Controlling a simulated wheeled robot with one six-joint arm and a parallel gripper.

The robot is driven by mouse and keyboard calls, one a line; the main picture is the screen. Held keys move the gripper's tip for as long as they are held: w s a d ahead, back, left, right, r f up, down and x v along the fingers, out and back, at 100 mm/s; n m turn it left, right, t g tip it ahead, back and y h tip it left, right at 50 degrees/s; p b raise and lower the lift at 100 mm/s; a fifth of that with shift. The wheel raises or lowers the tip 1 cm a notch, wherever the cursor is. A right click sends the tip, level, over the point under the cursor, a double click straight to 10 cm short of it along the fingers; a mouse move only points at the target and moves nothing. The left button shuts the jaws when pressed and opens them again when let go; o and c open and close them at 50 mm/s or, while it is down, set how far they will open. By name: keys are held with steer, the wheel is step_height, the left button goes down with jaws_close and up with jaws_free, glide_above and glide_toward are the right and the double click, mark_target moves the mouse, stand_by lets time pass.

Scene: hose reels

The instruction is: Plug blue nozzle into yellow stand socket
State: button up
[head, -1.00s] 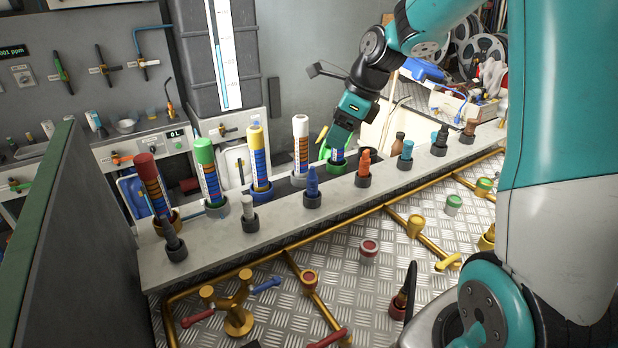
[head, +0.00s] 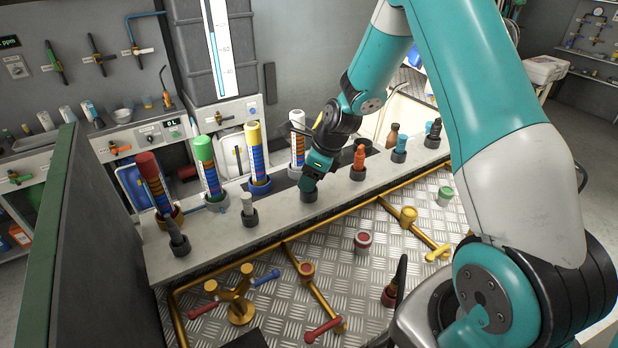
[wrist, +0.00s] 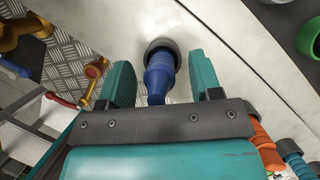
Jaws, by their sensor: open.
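The blue nozzle (wrist: 159,78) stands in a dark round socket (wrist: 160,48) on the grey ledge, seen in the wrist view. My gripper (wrist: 158,80) is open, with one teal finger on each side of the nozzle and gaps visible between. In the head view my gripper (head: 310,184) is low over the ledge and hides most of the nozzle; the dark socket (head: 309,195) shows below it. I cannot tell which is the yellow stand socket.
Tall capped tubes, including a yellow-capped one (head: 256,160), stand behind. A valve stand (head: 240,305) with red and blue handles is in front. Open plate lies between pipes.

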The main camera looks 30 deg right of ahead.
steer(key=shift+f, duration=0.1)
steer(key=shift+c, duration=0.4)
steer(key=c, duration=0.9)
